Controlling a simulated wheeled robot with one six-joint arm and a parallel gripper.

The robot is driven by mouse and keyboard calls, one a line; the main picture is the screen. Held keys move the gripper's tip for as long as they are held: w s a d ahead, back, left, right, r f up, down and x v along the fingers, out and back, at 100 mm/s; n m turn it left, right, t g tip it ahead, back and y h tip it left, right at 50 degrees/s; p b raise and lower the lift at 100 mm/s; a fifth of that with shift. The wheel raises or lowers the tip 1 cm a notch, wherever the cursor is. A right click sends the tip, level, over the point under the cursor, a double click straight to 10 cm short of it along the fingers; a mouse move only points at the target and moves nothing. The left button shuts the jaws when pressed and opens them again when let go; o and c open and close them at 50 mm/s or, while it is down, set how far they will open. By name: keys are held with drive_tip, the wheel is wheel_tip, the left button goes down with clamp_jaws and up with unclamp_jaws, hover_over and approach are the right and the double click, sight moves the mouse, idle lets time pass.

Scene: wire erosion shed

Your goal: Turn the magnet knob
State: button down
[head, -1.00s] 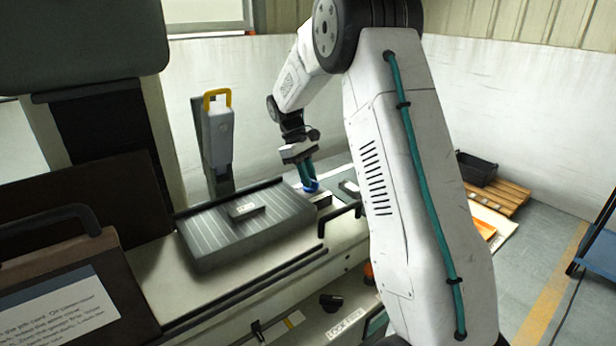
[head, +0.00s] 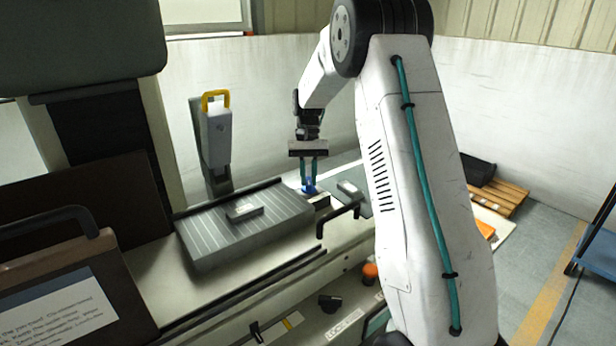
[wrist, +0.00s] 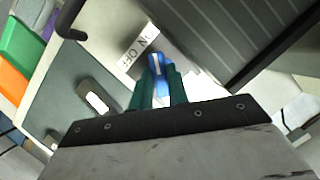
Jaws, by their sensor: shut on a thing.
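The magnet knob (head: 310,188) is blue and sits just past the right end of the grey ribbed magnetic chuck (head: 215,245). My gripper (head: 309,181) comes down on it from above, with its teal fingers shut on the knob's two sides. In the wrist view the blue knob (wrist: 155,64) shows between the fingertips, with a pale line along its top. A white label reading ON and OFF (wrist: 137,50) lies beside it. The fingers hide the knob's lower part.
A small grey block (head: 244,209) lies on the chuck. A black bar handle (head: 340,222) stands right of the knob, close to my arm. A grey post with a yellow handle (head: 216,130) rises behind the chuck. A flat dark pad (wrist: 75,100) lies beside the label.

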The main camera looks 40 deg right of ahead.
drive_tip(key=shift+m+y, duration=0.3)
drive_tip(key=shift+m, duration=0.7)
drive_tip(key=shift+s, duration=0.1)
drive_tip(key=c, duration=1.4)
unclamp_jaws()
drive_tip(key=shift+o, duration=0.2)
drive_tip(key=shift+r, duration=0.1)
drive_tip(key=v, duration=0.7)
drive_tip(key=shift+r, duration=0.3)
drive_tip(key=shift+d+t, duration=0.1)
drive_tip(key=shift+t, duration=0.2)
